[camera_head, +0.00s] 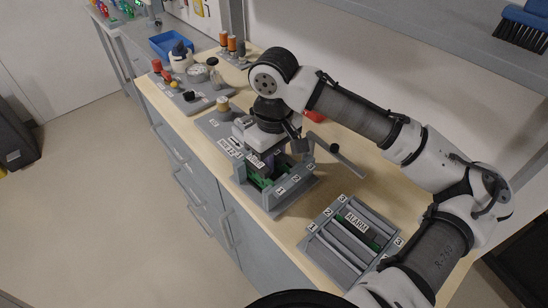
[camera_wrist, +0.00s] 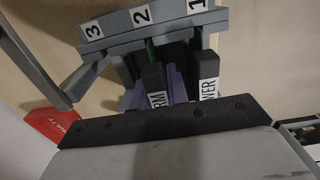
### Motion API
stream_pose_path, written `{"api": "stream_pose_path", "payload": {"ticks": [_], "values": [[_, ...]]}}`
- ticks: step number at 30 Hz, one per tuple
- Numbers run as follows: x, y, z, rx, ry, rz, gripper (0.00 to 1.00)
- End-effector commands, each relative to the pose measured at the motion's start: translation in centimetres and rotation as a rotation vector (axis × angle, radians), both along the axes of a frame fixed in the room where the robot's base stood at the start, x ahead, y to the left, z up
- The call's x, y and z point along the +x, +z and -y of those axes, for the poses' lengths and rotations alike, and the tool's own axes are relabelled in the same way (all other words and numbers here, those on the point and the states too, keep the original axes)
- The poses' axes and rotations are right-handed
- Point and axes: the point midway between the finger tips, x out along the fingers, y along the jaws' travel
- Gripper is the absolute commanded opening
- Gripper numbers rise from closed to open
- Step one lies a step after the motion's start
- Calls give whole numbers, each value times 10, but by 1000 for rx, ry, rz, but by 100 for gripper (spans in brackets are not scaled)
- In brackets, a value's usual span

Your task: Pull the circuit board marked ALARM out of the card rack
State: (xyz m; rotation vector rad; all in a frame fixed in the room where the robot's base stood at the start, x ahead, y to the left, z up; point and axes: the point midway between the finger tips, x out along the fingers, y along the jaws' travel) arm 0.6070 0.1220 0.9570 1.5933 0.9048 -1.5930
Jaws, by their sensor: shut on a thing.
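The grey card rack (camera_head: 268,203) stands on the bench with slot labels 1, 2 and 3, and it also shows in the wrist view (camera_wrist: 140,48). My gripper (camera_head: 267,160) points down over it. In the wrist view my gripper (camera_wrist: 172,90) is shut on the dark front piece of the ALARM board (camera_wrist: 153,76), whose label shows only its last letters, "RM". The POWER board (camera_wrist: 208,70) stands beside it, its label partly hidden. Green board edges show low in the rack. How far the ALARM board sits in its slot is hidden by my gripper.
A grey slotted tray (camera_head: 318,238) numbered 1 to 3 lies in front right of the rack, holding a labelled green board (camera_head: 352,233). A red object (camera_wrist: 52,125) lies close by. A grey bar rises beside the rack. Parts and a blue bin (camera_head: 170,44) stand farther back.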

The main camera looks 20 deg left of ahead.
Motion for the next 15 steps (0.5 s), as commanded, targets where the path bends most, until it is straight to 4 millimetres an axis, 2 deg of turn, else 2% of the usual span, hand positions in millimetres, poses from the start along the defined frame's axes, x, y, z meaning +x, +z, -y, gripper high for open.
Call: {"api": "stream_pose_path", "payload": {"ticks": [15], "values": [[0,34,0,1,0,0,0]]}}
